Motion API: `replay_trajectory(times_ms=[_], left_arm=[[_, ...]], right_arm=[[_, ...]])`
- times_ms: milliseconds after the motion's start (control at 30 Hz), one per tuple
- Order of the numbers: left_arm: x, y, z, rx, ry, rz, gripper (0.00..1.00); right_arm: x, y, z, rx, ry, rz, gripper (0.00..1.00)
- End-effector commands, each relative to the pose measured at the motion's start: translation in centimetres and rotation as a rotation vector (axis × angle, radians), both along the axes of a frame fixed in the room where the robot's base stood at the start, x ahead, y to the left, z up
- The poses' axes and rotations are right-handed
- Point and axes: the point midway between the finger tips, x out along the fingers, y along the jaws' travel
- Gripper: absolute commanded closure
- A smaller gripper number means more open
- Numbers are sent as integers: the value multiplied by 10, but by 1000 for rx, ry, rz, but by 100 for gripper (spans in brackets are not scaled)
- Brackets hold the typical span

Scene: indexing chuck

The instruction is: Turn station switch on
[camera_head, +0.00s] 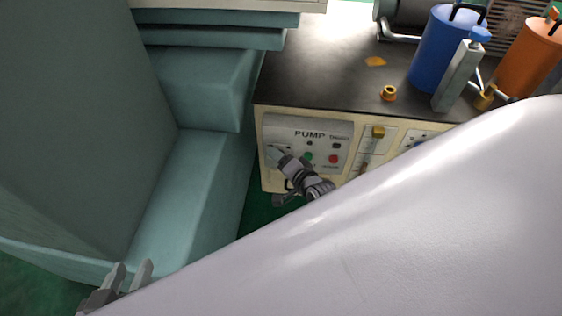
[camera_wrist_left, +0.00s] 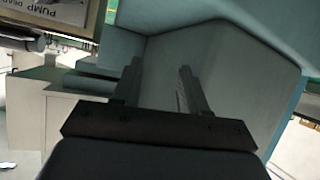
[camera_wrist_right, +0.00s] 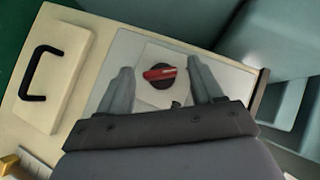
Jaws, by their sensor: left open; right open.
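The station switch (camera_wrist_right: 158,75), a round black dial with a red bar handle, sits on a pale plate (camera_wrist_right: 125,52) in the right wrist view. My right gripper (camera_wrist_right: 160,78) is open, with one finger on each side of the dial in that view. I cannot tell whether the fingers touch it. In the head view I cannot make out the switch. My left gripper (camera_head: 115,280) is open and empty at the lower left of the head view. It also shows in the left wrist view (camera_wrist_left: 158,80), facing teal housing.
A teal machine (camera_head: 190,190) fills the left side. The cabinet with the PUMP panel (camera_head: 322,128) has a dark top (camera_head: 330,70) carrying a blue canister (camera_head: 436,48) and an orange one (camera_head: 530,58). A black handle (camera_wrist_right: 38,72) stands out on the panel left of the switch.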

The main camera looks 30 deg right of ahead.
Motion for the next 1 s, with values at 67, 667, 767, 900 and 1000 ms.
replay_trajectory(times_ms=[67,667,767,900,1000], left_arm=[[0,0,0,0,0,0,57],[5,-11,-8,-67,-1,-14,57],[9,-20,-12,-127,-2,-29,57],[13,-38,-19,-235,4,-64,57],[11,-37,-24,-243,-31,-73,57]], right_arm=[[0,0,0,0,0,0,34],[-1,0,-6,46,-36,2,90],[-1,0,-9,87,-67,3,90],[-2,-1,-13,166,-127,3,90],[-2,-1,-14,233,-178,3,90]])
